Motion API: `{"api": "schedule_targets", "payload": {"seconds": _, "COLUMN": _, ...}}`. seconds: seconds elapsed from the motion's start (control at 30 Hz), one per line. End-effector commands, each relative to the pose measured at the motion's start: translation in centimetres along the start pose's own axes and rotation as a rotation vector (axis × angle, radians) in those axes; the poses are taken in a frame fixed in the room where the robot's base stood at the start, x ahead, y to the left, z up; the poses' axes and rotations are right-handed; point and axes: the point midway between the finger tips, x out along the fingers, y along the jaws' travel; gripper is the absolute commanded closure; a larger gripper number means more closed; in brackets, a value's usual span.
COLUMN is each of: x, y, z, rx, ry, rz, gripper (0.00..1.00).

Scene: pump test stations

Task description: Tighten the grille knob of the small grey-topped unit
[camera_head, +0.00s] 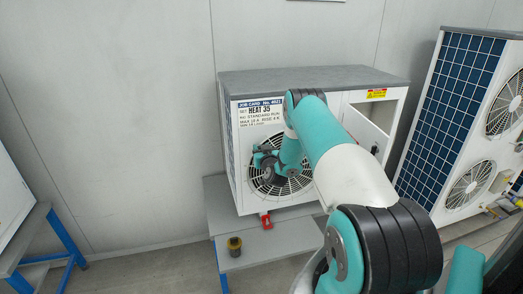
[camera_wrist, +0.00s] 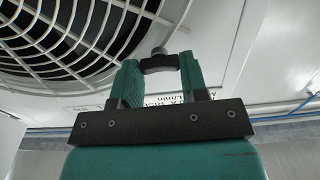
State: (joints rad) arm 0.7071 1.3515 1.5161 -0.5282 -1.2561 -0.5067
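The small grey-topped unit (camera_head: 232,150) is a white box on a grey stand, with a job card reading HEAT 35 on its front. Its round fan grille (camera_head: 258,187) is partly hidden behind my arm. My gripper (camera_head: 262,160) is at the grille's upper left in the head view. In the wrist view, the dark grille knob (camera_wrist: 159,63) with a grey stem lies between my two teal fingertips (camera_wrist: 160,70). Both fingers appear to touch its sides. The grille (camera_wrist: 75,35) fills the upper left there.
The grey stand (camera_head: 220,205) carries a red-handled part (camera_head: 266,221) and a dark, brass-coloured fitting (camera_head: 234,245). An open white flap (camera_head: 365,132) is right of my arm. A larger blue-finned unit (camera_head: 450,110) with two fans stands at the right.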

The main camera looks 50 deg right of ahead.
Motion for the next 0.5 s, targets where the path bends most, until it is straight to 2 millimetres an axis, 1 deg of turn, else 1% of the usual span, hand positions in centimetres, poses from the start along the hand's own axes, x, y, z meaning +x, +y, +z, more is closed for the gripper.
{"api": "schedule_targets", "payload": {"seconds": 0.03, "x": 0.00, "y": -0.03, "z": -0.02, "rx": 0.000, "ry": 0.000, "rz": 0.000, "gripper": 0.75}}
{"api": "schedule_targets", "payload": {"seconds": 0.07, "x": 0.00, "y": -0.03, "z": -0.02, "rx": 0.000, "ry": 0.000, "rz": 0.000, "gripper": 0.82}}
{"api": "schedule_targets", "payload": {"seconds": 0.1, "x": 0.00, "y": -0.03, "z": -0.02, "rx": 0.000, "ry": 0.000, "rz": 0.000, "gripper": 0.83}}
{"api": "schedule_targets", "payload": {"seconds": 0.33, "x": 0.00, "y": -0.03, "z": 0.05, "rx": 0.017, "ry": 0.000, "rz": -0.001, "gripper": 0.83}}
{"api": "schedule_targets", "payload": {"seconds": 0.5, "x": 0.02, "y": -0.01, "z": 0.15, "rx": 0.078, "ry": 0.001, "rz": -0.001, "gripper": 0.83}}
